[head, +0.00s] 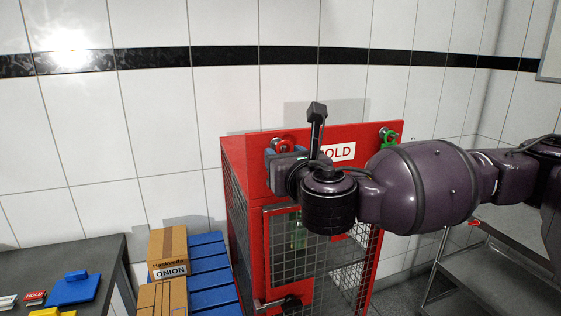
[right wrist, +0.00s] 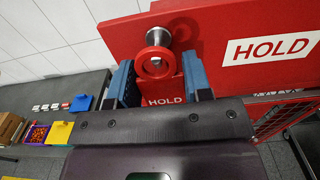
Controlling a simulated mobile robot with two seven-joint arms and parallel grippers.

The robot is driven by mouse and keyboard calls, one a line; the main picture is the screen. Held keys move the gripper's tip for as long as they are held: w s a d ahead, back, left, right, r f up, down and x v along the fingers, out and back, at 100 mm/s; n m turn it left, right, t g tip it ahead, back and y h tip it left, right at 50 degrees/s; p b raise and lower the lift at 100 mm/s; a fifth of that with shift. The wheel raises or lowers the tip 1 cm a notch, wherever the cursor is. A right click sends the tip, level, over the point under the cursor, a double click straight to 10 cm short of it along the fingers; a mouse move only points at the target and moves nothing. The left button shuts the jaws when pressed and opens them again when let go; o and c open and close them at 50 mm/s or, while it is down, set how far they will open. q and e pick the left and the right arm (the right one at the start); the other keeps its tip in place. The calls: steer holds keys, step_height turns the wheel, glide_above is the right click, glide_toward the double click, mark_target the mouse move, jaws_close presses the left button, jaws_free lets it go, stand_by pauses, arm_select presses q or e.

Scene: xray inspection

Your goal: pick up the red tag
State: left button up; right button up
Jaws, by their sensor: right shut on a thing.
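The red tag (right wrist: 162,90) has a ring at its top and a HOLD label low on its body. Its ring is around a metal peg on the red HOLD panel (head: 365,137). In the head view, the tag's ring (head: 285,143) shows just above my right gripper (head: 284,158). In the right wrist view, the blue fingers of my right gripper (right wrist: 160,82) are on both sides of the tag's body, shut on it. The lower part of the tag is hidden behind the gripper. My left gripper is not in view.
A green tag (head: 389,139) hangs at the panel's right end. A red mesh cage (head: 236,215) stands below the panel.

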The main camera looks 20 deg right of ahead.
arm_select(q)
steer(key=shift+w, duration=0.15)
arm_select(e)
step_height(320, 180, up, 14)
steer(key=s, duration=0.1)
steer(key=shift+s, duration=0.2)
steer(key=shift+f, duration=0.15)
stand_by(0.5)
